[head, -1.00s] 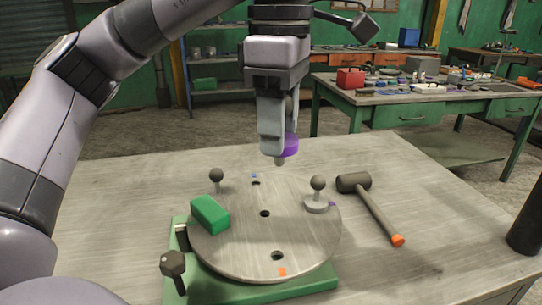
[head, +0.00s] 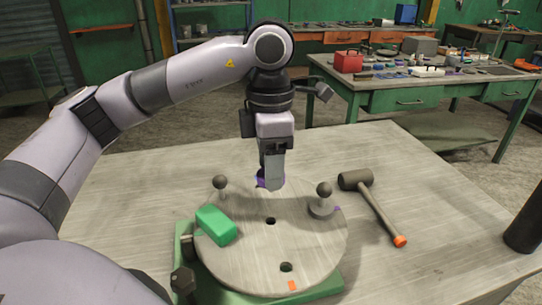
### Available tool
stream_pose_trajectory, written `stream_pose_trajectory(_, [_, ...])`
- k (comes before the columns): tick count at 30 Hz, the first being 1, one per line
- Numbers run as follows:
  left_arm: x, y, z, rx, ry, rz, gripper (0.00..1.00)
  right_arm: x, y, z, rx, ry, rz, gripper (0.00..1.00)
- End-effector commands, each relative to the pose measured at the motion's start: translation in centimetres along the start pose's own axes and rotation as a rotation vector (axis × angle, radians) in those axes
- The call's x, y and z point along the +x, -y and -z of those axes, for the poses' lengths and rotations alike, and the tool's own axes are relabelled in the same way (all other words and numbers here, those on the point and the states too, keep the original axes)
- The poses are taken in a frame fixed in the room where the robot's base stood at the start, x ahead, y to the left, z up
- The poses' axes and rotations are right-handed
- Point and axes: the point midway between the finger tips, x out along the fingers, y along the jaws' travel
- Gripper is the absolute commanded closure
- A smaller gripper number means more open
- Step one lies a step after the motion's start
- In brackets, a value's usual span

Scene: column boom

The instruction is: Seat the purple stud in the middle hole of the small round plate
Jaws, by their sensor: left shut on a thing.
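The small round plate (head: 245,262) is a grey disc on a green base, with a middle hole (head: 270,221) and a front hole (head: 286,267), both looking empty. An orange mark lies by the front hole and a purple mark at the right rim. My left gripper (head: 272,183) points down over the far part of the plate, behind the middle hole in the picture. It is shut on the purple stud (head: 261,180), mostly hidden by the fingers. The stud's lower end and its gap to the plate cannot be made out. The plate's far hole is hidden. My right gripper is not in view.
A green block (head: 214,225) lies on the plate's left side. Ball-topped knobs stand at the left (head: 220,183) and right (head: 324,190). A mallet (head: 372,205) lies right of the plate; a dark cylinder (head: 524,228) stands at the table's right edge. The table's front right is clear.

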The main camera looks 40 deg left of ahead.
Motion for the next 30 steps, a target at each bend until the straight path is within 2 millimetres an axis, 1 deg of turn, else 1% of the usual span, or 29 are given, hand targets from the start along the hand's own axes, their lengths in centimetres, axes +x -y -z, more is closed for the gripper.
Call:
stream_pose_trajectory(1, [0.6, 0.0, 0.0, 0.000, 0.000, 0.000, 0.80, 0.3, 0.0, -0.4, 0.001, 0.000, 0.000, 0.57])
stream_pose_trajectory(5, [1.9, 0.0, 0.1, 0.001, -0.002, 0.000, 0.80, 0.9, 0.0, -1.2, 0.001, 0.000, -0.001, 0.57])
stream_pose_trajectory(15, [6.0, 0.0, 0.1, 0.001, -0.002, 0.000, 0.80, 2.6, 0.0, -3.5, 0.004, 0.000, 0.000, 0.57])
stream_pose_trajectory(18, [5.5, 0.0, 0.0, 0.002, 0.000, 0.000, 0.80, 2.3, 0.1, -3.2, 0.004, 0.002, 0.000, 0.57])
stream_pose_trajectory(30, [5.6, 0.0, 0.0, 0.002, 0.000, 0.000, 0.80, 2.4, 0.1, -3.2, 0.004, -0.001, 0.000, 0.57])
